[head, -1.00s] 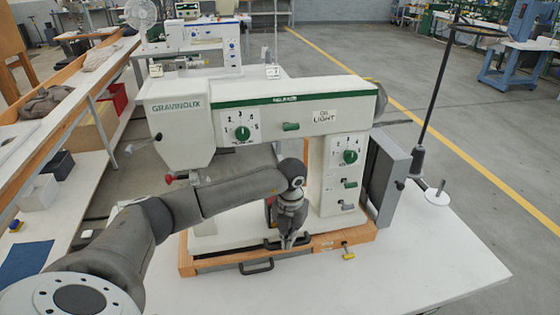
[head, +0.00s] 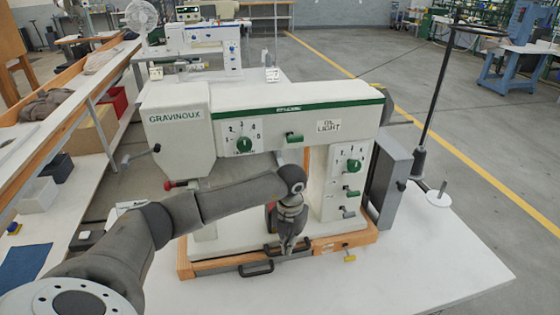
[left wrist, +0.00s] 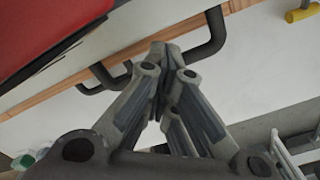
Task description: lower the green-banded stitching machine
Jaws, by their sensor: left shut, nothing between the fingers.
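The stitching machine (head: 180,132) is white with a green band (head: 300,107) along its arm and stands in the middle of the head view. Its lower edge is at a wooden-edged base (head: 215,267) on a white table. Two black handles are on the base front: a left handle (head: 257,268) and a right handle (left wrist: 208,45), partly hidden by my gripper. My left gripper (head: 289,250) is shut and empty at the right handle. Its fingertips (left wrist: 163,50) overlap that handle's end in the wrist view; I cannot tell whether they touch. My right gripper is out of view.
A yellow-knobbed latch (head: 349,258) sits on the base front, right of the gripper. A grey box (head: 393,175) and a thread stand (head: 425,130) are at the machine's right. The table (head: 420,280) is clear in front and at right.

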